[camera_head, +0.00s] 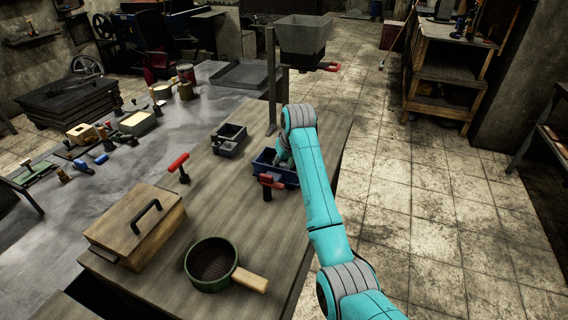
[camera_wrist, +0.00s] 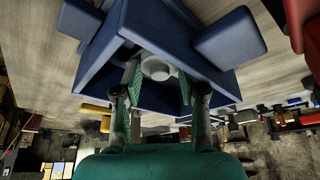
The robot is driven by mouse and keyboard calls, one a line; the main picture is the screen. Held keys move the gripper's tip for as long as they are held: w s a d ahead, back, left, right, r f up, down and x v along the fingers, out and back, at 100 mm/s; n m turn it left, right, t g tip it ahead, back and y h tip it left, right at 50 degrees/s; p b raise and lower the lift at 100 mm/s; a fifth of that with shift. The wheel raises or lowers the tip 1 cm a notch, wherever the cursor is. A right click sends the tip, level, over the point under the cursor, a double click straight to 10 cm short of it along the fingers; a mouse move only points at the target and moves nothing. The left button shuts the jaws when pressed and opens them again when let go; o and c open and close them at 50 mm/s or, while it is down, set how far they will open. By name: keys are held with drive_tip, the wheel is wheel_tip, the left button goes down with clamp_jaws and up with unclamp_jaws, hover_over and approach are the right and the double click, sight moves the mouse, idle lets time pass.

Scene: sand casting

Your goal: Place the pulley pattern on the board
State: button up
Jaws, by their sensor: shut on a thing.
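A blue box-shaped flask (camera_head: 262,167) stands on the wooden table near its right edge. My gripper (camera_head: 284,158) reaches into or just over it from the right. In the wrist view the blue flask (camera_wrist: 105,45) surrounds the fingers of my gripper (camera_wrist: 157,82). The fingers are shut on a small grey round piece, seemingly the pulley pattern (camera_wrist: 156,68). It appears within the flask's walls; I cannot tell whether it touches a surface below. The pattern is not distinct in the head view. No board can be told apart at the flask.
A grey box (camera_head: 228,148) sits left of the flask. A red-handled rammer (camera_head: 267,192) stands just in front, another red-handled tool (camera_head: 179,168) further left. A lidded wooden box (camera_head: 130,235) and a green riddle (camera_head: 212,265) are nearer. A post (camera_head: 271,85) rises behind.

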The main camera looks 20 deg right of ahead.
drive_tip(key=o, duration=0.9)
drive_tip(key=shift+o, duration=0.2)
drive_tip(key=v, duration=1.2)
drive_tip(key=shift+r, duration=0.1)
